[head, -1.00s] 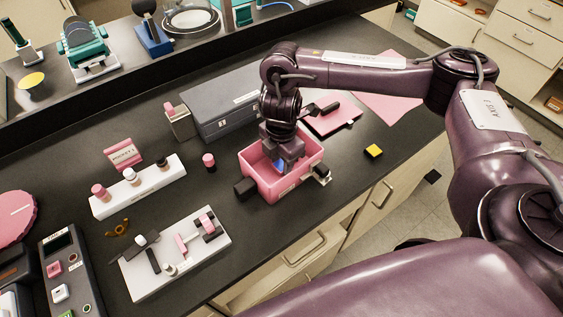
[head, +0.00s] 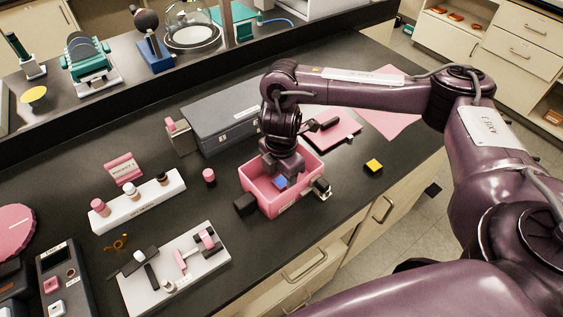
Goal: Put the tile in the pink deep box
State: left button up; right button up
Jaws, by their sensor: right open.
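The pink deep box (head: 284,206) stands upright near the front edge of the black bench. A small blue piece (head: 280,182), which looks like the tile, shows inside the box, below my right gripper. My right gripper (head: 284,173) points down into the box opening, with its jaws open. The gripper hides part of the box's inside and perhaps part of the tile. I cannot tell whether the tile rests on the box floor. My left gripper is not in view.
Dark blocks (head: 246,204) sit close beside the box. A small yellow-topped block (head: 374,166) lies to its right, a grey case (head: 218,122) and pink pad (head: 335,130) behind. A white bottle rack (head: 140,203) and white tray (head: 202,272) stand to the left.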

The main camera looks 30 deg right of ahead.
aim_at(282, 181)
notch_tip(282, 181, up, 12)
jog(key=p, duration=0.2)
jog(key=shift+f, duration=0.15)
dwell(0.5)
